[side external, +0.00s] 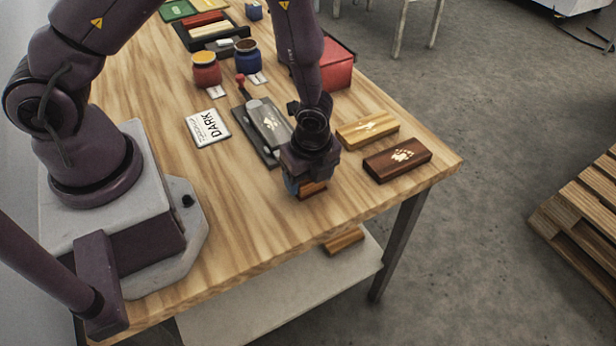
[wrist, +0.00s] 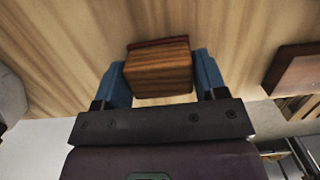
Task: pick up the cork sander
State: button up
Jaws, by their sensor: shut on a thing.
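The cork sander appears to be the small brown block with wood-like grain and a dark red layer along its far edge, seen in the wrist view (wrist: 158,72). My gripper (wrist: 161,82) is shut on it, with a blue finger pad against each side. In the side view, my gripper (side external: 304,186) is low over the near part of the table, and the sander (side external: 313,190) shows partly below it. The gripper hides most of the sander there. I cannot tell whether the sander touches the table or hangs just above it.
A dark wooden block (side external: 397,160) and a lighter one (side external: 367,130) lie to the right.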

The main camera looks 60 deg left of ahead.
notch_tip(320, 180, up, 10)
dwell(0.5)
